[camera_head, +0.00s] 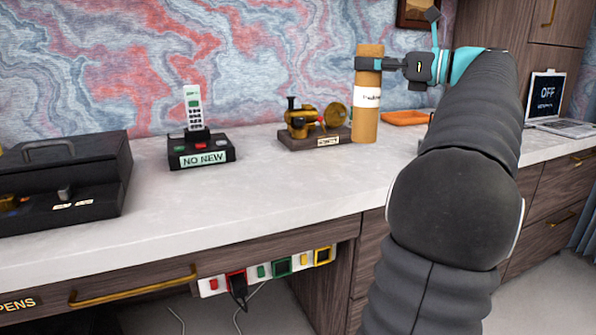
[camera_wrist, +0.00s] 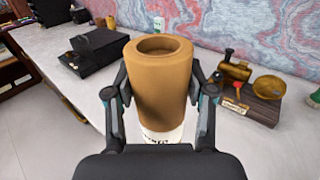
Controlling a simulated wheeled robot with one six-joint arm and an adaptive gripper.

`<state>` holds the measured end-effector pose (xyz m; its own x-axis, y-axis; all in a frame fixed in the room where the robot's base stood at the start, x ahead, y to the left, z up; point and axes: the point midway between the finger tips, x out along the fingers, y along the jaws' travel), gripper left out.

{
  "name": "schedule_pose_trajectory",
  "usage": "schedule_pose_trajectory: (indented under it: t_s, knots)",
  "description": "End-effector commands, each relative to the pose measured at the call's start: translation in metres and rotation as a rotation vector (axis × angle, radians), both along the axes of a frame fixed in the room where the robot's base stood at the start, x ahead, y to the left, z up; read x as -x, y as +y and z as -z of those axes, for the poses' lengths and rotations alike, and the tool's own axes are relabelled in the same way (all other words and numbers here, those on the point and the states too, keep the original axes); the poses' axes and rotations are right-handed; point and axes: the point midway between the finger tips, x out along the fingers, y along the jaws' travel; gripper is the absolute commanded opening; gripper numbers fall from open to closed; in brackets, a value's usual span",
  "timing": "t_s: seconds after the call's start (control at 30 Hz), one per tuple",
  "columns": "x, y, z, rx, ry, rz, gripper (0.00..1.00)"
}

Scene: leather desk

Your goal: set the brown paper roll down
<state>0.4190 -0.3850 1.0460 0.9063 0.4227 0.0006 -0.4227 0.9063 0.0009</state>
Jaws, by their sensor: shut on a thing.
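The brown paper roll (camera_head: 366,115) is an upright tan cylinder with a white label band. In the head view it stands in front of the marbled wall, at the right part of the white desk top (camera_head: 290,195). My gripper (camera_head: 368,64) is shut on its upper part, coming from the right. In the wrist view the roll (camera_wrist: 160,90) is between both fingers of my gripper (camera_wrist: 160,100), its hollow top end towards the camera. Its lower end appears at or just above the desk; I cannot tell whether it touches.
A brass device on a wooden base (camera_head: 310,140) stands close left of the roll. An orange tray (camera_head: 405,118) lies to its right, a laptop (camera_head: 560,105) farther right. A cordless phone on a black base (camera_head: 200,145) and a black case (camera_head: 65,185) are left. The front middle is clear.

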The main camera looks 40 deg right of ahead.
Motion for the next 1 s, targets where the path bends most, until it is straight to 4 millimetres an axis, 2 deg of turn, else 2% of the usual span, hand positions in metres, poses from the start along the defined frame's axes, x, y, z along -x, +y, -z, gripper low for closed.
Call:
schedule_pose_trajectory:
  t_s: [0.17, 0.63, 0.87, 1.0]
  knots:
    - [-0.012, 0.011, 0.011, 0.0, 0.0, -0.003, 0.0]
    - [-0.082, 0.063, 0.063, 0.0, 0.0, -0.003, 0.0]
    - [-0.093, 0.071, 0.071, 0.001, 0.0, -0.001, 0.0]
    - [-0.093, 0.071, 0.085, -0.001, 0.0, 0.0, 0.0]
